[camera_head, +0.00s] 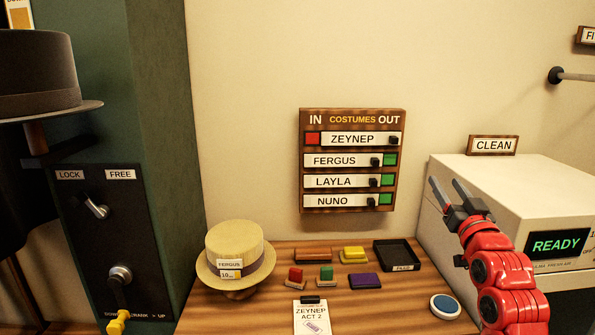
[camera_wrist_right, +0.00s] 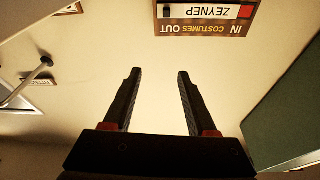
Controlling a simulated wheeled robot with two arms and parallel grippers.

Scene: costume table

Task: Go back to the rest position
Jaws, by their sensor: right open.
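My right gripper (camera_head: 450,192) is raised above the right side of the table, in front of the white box. Its two fingers are apart and nothing is between them. In the right wrist view the open fingers (camera_wrist_right: 156,80) point at the bare wall, and the costumes board (camera_wrist_right: 205,30) shows upside down at the top. My left gripper does not show in either view.
The wooden table (camera_head: 385,305) carries a straw hat (camera_head: 236,255), several coloured blocks, a black tray (camera_head: 397,255), a Zeynep card (camera_head: 311,316) and a blue round pad (camera_head: 445,306). The white box (camera_head: 520,190) reads READY. A green cabinet (camera_head: 155,150) stands left.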

